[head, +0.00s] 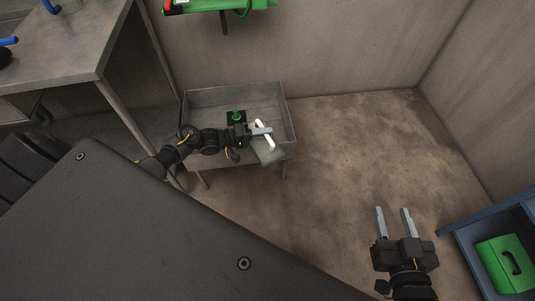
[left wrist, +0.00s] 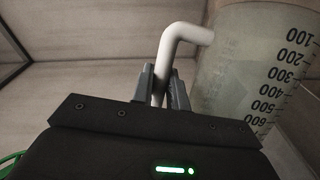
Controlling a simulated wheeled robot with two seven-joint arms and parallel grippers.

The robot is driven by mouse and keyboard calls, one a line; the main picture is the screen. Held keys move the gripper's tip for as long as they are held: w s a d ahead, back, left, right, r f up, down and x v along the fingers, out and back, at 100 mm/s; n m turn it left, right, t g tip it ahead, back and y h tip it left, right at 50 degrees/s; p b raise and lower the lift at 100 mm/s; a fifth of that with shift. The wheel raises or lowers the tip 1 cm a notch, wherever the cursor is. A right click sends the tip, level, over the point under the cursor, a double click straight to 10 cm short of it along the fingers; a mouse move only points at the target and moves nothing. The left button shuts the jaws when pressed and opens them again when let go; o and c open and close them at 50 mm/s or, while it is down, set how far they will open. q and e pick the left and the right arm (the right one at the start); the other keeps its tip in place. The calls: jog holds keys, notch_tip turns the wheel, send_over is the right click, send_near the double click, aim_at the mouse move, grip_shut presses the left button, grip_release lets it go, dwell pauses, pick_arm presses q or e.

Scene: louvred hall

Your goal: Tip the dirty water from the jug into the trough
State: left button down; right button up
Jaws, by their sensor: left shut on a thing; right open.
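The jug (head: 269,153) is a translucent, greyish vessel with a white handle (head: 265,136). In the head view it overlaps the front right edge of the grey metal trough (head: 205,100). My left gripper (head: 261,131) is shut on the handle. In the left wrist view the fingers pinch the white handle (left wrist: 185,35), and the jug's cloudy wall (left wrist: 240,70) shows a black scale from 100 to 600. I cannot tell the jug's exact tilt or its water level. My right gripper (head: 393,217) is open and empty above the floor at lower right.
A metal table (head: 75,45) stands at upper left. A green object (head: 215,5) is on the back wall above the trough. A blue shelf (head: 470,240) with a green case (head: 507,264) is at lower right. The brown floor (head: 350,140) between is clear.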

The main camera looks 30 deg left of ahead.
aim_at(270, 152)
pick_arm(q)
jog(key=d+f+m, duration=0.1)
jog(key=f, duration=0.1)
jog(key=s+d+f+m+y, duration=0.1)
jog(key=f+m, duration=0.1)
jog(key=s+d+f+m, duration=0.1)
jog(key=d+f, duration=0.1)
jog(key=shift+s+d+f+m+y, duration=0.1)
jog(key=shift+s+f+m+y, duration=0.1)
jog(key=shift+m+y, duration=0.1)
jog(key=shift+r, duration=0.1)
jog(key=shift+s+d+r, duration=0.1)
jog(key=shift+d+r, duration=0.05)
jog(key=shift+r, duration=0.1)
jog(key=s+d+r+m+p, duration=0.1)
jog(key=p, duration=0.1)
jog(key=d+r+m+y+p, duration=0.1)
jog(key=d+m+p, duration=0.1)
jog(key=p, duration=0.1)
jog(key=shift+s+r+y, duration=0.25)
jog(key=shift+s+y, duration=0.05)
jog(key=shift+s, duration=0.1)
jog(key=shift+s+d+m+p, duration=0.25)
jog(key=shift+d+m+p, duration=0.25)
jog(key=shift+p, duration=0.1)
